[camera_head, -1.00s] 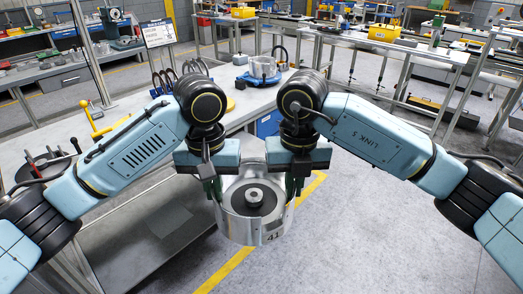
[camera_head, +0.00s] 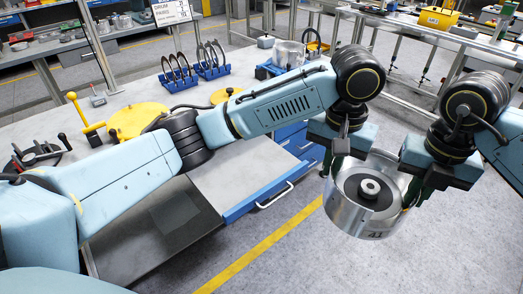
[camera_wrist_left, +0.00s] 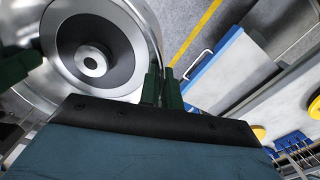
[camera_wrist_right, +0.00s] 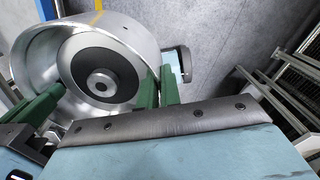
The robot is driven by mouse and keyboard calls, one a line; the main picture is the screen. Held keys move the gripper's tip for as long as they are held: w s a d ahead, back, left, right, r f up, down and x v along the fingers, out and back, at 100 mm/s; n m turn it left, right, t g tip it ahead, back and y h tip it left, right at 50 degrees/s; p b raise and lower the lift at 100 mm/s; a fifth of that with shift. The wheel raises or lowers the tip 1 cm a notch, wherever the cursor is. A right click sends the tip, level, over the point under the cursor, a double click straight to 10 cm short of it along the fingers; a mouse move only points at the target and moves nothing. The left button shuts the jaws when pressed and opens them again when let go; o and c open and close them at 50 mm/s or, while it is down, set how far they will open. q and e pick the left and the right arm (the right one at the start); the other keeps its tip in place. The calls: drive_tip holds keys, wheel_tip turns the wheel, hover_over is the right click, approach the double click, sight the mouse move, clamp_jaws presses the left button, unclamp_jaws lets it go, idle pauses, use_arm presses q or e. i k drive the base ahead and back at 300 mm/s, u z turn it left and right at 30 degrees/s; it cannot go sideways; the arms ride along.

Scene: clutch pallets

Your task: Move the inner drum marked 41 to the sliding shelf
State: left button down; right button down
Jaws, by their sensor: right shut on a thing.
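The inner drum marked 41 (camera_head: 372,226) is a silvery open cylinder with a dark ring and hub inside. It hangs upright, slightly tilted in the picture, over the floor to the right of the bench. My left gripper (camera_head: 333,165) is shut on its left rim, with the green fingers close together around the wall in the left wrist view (camera_wrist_left: 161,88). My right gripper (camera_head: 413,190) is shut on the opposite rim, also seen in the right wrist view (camera_wrist_right: 158,88). The sliding shelf (camera_head: 235,172), grey with a blue front and handle, sticks out left of the drum.
The bench top (camera_head: 60,132) carries yellow discs (camera_head: 138,120), blue racks with dark rings (camera_head: 180,80) and another silvery drum (camera_head: 288,52) at its far end. Blue drawers (camera_head: 300,142) are beyond the shelf. Open floor with a yellow line lies in front.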

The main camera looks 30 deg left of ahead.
sight(246, 168)
drive_tip(key=u, duration=0.3)
drive_tip(key=i, duration=0.7)
drive_tip(key=u, duration=0.75)
drive_tip(key=i, duration=0.35)
drive_tip(key=u, duration=0.4)
